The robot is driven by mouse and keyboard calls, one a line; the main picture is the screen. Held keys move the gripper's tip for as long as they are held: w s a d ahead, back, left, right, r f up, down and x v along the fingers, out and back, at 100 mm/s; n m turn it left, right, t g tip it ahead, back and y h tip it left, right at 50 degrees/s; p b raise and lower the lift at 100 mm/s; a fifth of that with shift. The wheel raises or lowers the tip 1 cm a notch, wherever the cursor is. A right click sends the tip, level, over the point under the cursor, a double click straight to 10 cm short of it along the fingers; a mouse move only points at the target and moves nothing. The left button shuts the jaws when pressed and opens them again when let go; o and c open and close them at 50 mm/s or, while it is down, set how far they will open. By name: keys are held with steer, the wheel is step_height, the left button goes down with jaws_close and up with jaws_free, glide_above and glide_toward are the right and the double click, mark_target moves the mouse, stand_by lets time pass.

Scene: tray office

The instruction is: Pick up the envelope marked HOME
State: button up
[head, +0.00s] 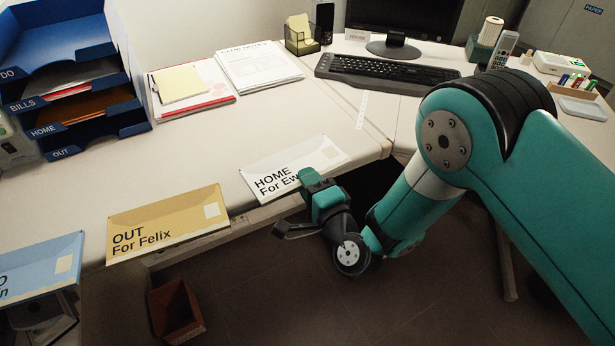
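The white envelope marked HOME (318,152) lies at the front edge of the desk, with its near edge at the desk edge. Its second line reads "For Ew", and the rest is hidden by my gripper. My gripper (308,178) is at the envelope's near edge, and its teal end overlaps the print in the picture. I cannot tell whether it touches the envelope, or whether its fingers are open or shut. The yellow envelope marked OUT (165,222) lies to the left, and a blue envelope (40,262) lies further left.
A blue tray stack (68,85) with labelled levels, including BILLS, HOME and OUT, stands at the back left. Papers (258,62), a keyboard (385,72) and a monitor stand (394,46) are behind. A brown bin (176,312) is on the floor. The desk between envelopes and papers is clear.

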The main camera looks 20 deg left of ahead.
jaws_close()
step_height(320, 180, up, 2)
steer(key=shift+r+p, duration=0.2)
steer(key=shift+p, duration=0.95)
steer(key=s+d+r+b, duration=0.5)
steer(key=s+d+b, duration=0.4)
steer(key=d+b, duration=0.1)
steer(key=shift+d+b, duration=0.35)
